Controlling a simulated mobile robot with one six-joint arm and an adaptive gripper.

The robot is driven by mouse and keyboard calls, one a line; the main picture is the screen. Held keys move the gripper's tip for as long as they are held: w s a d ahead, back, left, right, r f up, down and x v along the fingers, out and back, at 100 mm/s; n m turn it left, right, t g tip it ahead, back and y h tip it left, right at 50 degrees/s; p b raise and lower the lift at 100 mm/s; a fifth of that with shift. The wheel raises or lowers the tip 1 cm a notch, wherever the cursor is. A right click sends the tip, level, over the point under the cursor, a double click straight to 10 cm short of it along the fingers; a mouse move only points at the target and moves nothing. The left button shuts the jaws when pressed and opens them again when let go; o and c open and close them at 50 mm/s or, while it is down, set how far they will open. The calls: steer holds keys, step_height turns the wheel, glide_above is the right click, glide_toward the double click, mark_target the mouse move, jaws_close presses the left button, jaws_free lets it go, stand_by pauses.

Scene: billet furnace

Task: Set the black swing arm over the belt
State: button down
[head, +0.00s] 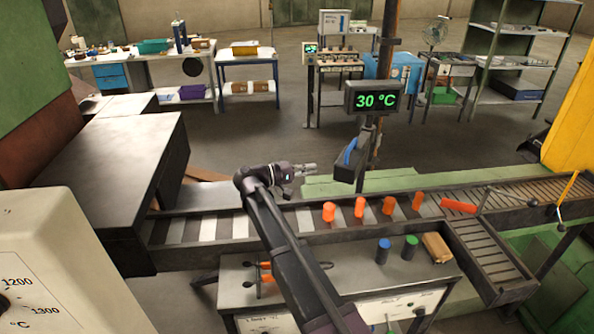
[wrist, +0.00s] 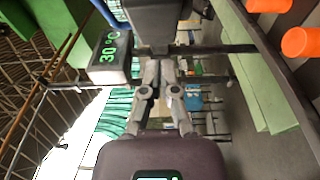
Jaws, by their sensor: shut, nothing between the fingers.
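The black swing arm (head: 350,163) hangs from a post behind the belt, below the 30 °C display, and has a blue handle (head: 349,151). It seems to sit beyond the belt's far edge, not over the belt (head: 240,226). In the wrist view its dark body (wrist: 155,22) is at the top, with the blue handle (wrist: 106,13) at upper left. My gripper (head: 312,169) is shut and empty, left of the swing arm and apart from it. Its fingers show in the wrist view (wrist: 159,64), pointing toward the dark body.
Several orange billets (head: 388,205) stand or lie along the belt. The display (head: 372,98) is above the swing arm. A front table (head: 340,287) holds a blue cylinder (head: 383,251), a green-topped cylinder (head: 410,247) and a tan block (head: 436,247). A furnace body (head: 110,165) stands at left.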

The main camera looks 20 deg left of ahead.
steer(key=d, duration=0.3)
steer(key=shift+s+d, duration=0.1)
steer(key=shift+s, duration=0.15)
stand_by(0.4)
